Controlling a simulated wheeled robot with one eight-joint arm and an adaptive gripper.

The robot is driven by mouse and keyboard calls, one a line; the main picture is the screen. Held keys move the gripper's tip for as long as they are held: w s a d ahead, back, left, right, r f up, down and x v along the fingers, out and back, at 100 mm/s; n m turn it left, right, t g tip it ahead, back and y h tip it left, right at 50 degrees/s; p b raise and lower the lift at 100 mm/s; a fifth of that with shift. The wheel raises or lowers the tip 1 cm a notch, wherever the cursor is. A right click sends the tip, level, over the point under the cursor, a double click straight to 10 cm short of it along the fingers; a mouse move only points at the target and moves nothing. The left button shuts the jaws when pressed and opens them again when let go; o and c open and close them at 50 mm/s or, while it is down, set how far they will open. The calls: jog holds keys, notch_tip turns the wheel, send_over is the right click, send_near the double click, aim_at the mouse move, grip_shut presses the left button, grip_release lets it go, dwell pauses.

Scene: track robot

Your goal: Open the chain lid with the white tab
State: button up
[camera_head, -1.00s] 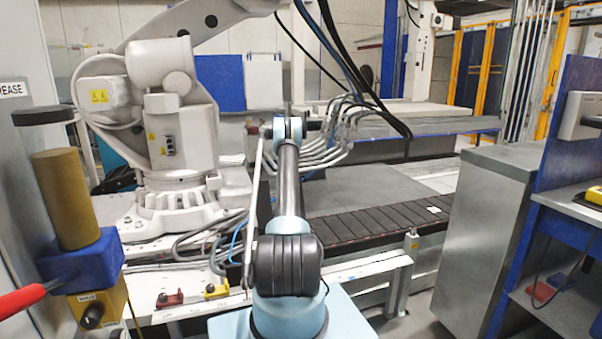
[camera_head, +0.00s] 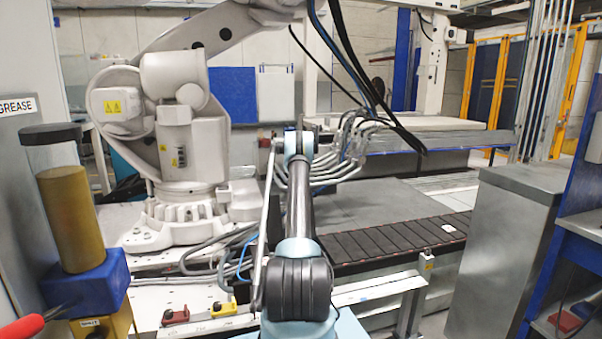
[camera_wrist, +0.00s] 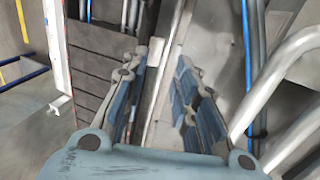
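The chain (camera_head: 385,241) is a dark, segmented band running from the middle to the right in the head view. A small white tab (camera_head: 449,228) lies on its right part. Dark slats that look like the chain (camera_wrist: 95,60) show at the left of the wrist view. My gripper (camera_wrist: 170,55) has its two blue-grey padded fingers apart, with nothing clearly held between them. A pale strip shows beyond the fingertips; I cannot tell whether it is the tab. In the head view my arm hides the gripper.
A large white robot arm (camera_head: 185,130) stands behind on the left. Grey hoses (camera_head: 325,165) hang near my arm's end, and pipes (camera_wrist: 285,85) lie at the right of the wrist view. A metal cabinet (camera_head: 500,260) stands at right. A white rail (camera_head: 375,289) runs in front of the chain.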

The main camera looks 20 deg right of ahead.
jog(key=s+v, duration=0.1)
jog(key=v, duration=0.6)
jog(key=shift+a+r, duration=0.15)
jog(key=shift+r, duration=0.3)
jog(key=shift+w, duration=0.1)
